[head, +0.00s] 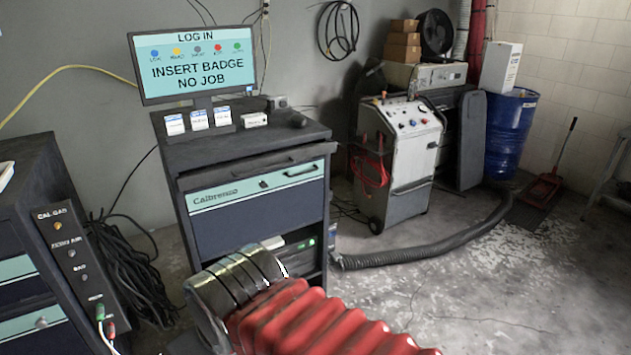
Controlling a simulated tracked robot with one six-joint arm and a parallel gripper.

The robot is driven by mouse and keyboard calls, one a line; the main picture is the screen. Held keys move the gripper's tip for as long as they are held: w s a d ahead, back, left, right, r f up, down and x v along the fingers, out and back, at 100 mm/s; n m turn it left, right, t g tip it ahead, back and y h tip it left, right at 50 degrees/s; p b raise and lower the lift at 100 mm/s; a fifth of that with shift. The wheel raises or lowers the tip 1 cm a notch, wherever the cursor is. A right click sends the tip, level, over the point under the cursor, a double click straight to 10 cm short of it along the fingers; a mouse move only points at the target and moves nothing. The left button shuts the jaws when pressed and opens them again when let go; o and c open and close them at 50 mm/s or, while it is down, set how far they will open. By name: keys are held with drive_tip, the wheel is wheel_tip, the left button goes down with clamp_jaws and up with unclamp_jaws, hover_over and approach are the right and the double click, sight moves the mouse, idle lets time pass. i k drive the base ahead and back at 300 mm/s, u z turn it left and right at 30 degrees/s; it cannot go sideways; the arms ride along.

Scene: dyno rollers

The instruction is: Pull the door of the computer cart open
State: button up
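The computer cart (325,205) is a dark cabinet left of the middle in the head view, with a monitor on top. Its front has a navy panel (250,222) with a teal stripe, maker lettering, a small dark lock or latch and a dark handle (301,172) at the upper right. I take this panel to be the door; it looks closed. Below it is an open bay (304,246) with equipment and green lights. A red ribbed sleeve and dark banded part, apparently my arm, cover the cart's lower front. My gripper's fingers are not visible.
The monitor (192,60) reads "INSERT BADGE NO JOB". A dark cabinet (25,240) and a gas panel (75,255) with cables stand at left. A white machine (400,155), black hose (425,245) and blue drum (508,135) stand right. Floor at lower right is mostly clear.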

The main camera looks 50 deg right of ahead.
sight(223, 216)
drive_tip(key=k, duration=0.45)
drive_tip(key=z, duration=0.35)
drive_tip(key=i, duration=1.4)
drive_tip(key=z, duration=0.25)
